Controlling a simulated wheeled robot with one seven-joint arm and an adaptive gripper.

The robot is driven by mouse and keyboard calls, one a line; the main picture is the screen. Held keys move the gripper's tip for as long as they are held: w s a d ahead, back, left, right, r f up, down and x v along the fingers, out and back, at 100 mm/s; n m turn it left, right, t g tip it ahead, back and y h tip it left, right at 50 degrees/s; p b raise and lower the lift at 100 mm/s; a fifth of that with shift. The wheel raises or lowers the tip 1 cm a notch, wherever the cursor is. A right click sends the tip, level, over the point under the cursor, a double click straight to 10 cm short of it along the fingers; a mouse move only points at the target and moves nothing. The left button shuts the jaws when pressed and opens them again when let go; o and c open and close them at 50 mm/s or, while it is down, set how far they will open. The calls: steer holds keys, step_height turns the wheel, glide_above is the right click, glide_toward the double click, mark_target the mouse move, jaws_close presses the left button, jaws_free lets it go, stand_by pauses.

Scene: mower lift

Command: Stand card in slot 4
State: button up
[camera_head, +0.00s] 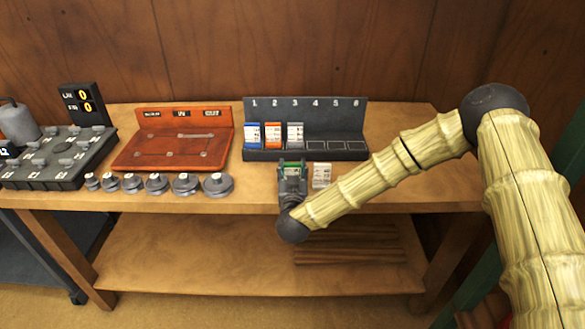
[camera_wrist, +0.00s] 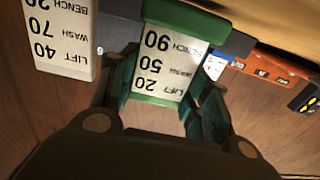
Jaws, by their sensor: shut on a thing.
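My gripper (camera_head: 292,180) is shut on a green-topped card (camera_head: 292,166) in front of the slotted rack (camera_head: 318,111). In the wrist view the held card (camera_wrist: 160,62) shows upside-down numbers 20, 50 and 90 between the two fingers (camera_wrist: 164,85). The dark rack is numbered 1 to 6. A blue card (camera_head: 252,134) stands in slot 1, an orange card (camera_head: 273,134) in slot 2 and a grey card (camera_head: 295,133) in slot 3. Slots 4, 5 and 6 look empty. I cannot tell whether the held card touches the bench.
A white card (camera_head: 321,175) is on the bench (camera_head: 385,185) just right of my gripper; it also shows in the wrist view (camera_wrist: 62,42). A red board (camera_head: 178,138), a row of grey weights (camera_head: 157,184) and a dark tray (camera_head: 58,160) lie left. Bench right of the rack is clear.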

steer(key=shift+f, duration=0.25)
steer(key=o, duration=1)
steer(key=shift+f, duration=0.1)
steer(key=s+r+b, duration=0.1)
steer(key=s+b, duration=0.2)
steer(key=s, duration=0.7)
steer(key=shift+s, duration=0.4)
